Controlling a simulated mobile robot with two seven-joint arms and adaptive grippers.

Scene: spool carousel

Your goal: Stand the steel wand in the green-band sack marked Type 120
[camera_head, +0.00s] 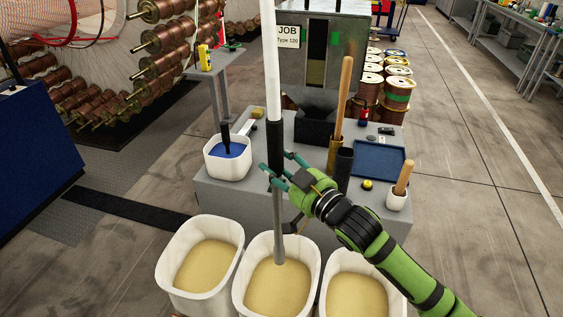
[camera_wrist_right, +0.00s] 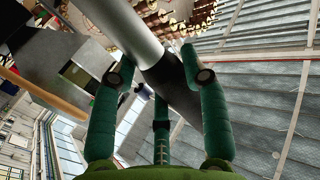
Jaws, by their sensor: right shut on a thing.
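My right gripper (camera_head: 283,170) is shut on the dark grip of the steel wand (camera_head: 279,215), which stands nearly upright. The wand has a long white upper part and a grey lower shaft. Its lower end shows over the pale yellow fill of the middle sack (camera_head: 240,287); I cannot tell whether it touches the fill. A left sack (camera_head: 167,277) and a right sack (camera_head: 325,288) flank it, with similar fill. No green band or type mark shows on them. In the right wrist view the fingers (camera_wrist_right: 160,73) flank the wand (camera_wrist_right: 133,30). My left gripper is out of view.
Behind the sacks, a grey bench (camera_head: 240,195) holds a white tub (camera_head: 228,160) with blue contents, a blue tray (camera_head: 379,158), and wooden-handled tools. A "JOB Type 120" sign (camera_head: 287,37) hangs on a grey cabinet (camera_head: 346,62).

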